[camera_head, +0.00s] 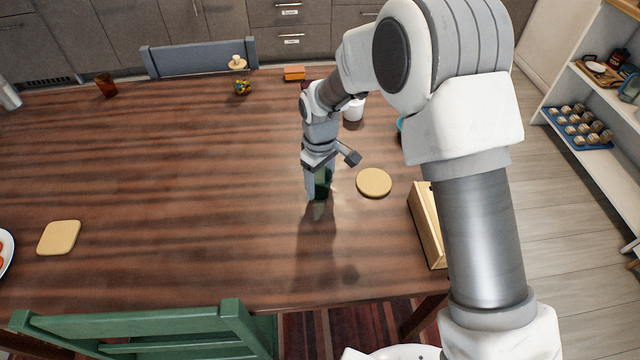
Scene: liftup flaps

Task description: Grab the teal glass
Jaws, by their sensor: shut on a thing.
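The teal glass (321,184) is a small dark green-teal tumbler on the wooden table, near the middle of the head view. My gripper (318,182) reaches down from above and is shut on the glass. A finger covers the glass's left side, so only part of it shows. The glass looks upright. Whether its base touches the table cannot be told.
A round tan coaster (374,182) lies just right of the glass. A wooden box (428,225) stands further right, and a white cup (353,110) is behind. A brown glass (106,86) stands far left. The table (190,190) left of my gripper is clear.

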